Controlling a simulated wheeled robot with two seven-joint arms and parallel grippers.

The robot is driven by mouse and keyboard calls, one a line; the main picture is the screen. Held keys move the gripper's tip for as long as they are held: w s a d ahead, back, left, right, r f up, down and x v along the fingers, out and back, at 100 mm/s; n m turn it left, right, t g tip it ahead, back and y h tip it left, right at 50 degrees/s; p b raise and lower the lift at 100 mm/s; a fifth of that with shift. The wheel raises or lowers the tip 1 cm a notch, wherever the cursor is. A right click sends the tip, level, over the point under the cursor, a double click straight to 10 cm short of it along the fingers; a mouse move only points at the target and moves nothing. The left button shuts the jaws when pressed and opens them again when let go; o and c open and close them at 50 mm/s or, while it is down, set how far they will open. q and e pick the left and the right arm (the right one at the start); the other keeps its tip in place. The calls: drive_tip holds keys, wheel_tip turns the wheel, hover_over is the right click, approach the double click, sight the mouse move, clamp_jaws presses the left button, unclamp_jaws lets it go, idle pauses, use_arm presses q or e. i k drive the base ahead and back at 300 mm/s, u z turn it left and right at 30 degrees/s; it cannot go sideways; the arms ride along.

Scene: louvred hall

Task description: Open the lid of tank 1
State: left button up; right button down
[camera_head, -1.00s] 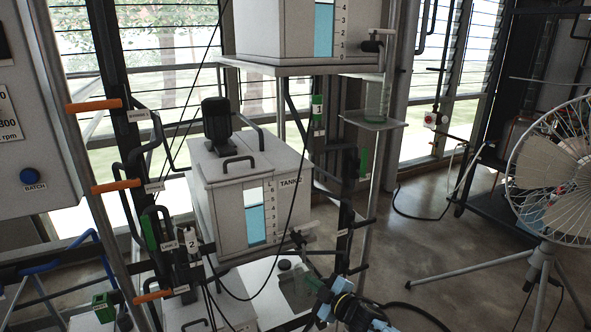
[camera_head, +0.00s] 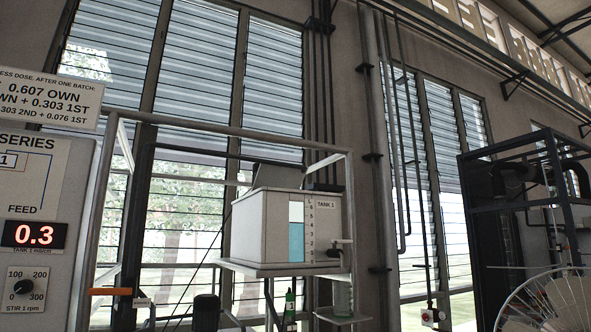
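Tank 1 (camera_head: 262,232) is a pale grey box on a raised shelf at the centre, with a "TANK 1" label and a level window showing blue liquid. A darker grey panel (camera_head: 284,176) rises at a tilt above the tank's top. It looks like the lid standing up, but its hinge and the tank's opening are hidden from this low angle. Neither of my grippers is in view.
A frame of pale pipes (camera_head: 240,132) surrounds the tank. A glass beaker (camera_head: 342,298) stands on a small shelf below right. A control panel (camera_head: 40,220) is at left, an orange handle (camera_head: 110,291) beside it. A fan (camera_head: 550,303) is at lower right.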

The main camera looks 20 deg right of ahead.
sight(267, 175)
drive_tip(key=u, duration=0.2)
drive_tip(key=i, duration=1.5)
drive_tip(key=z, duration=0.7)
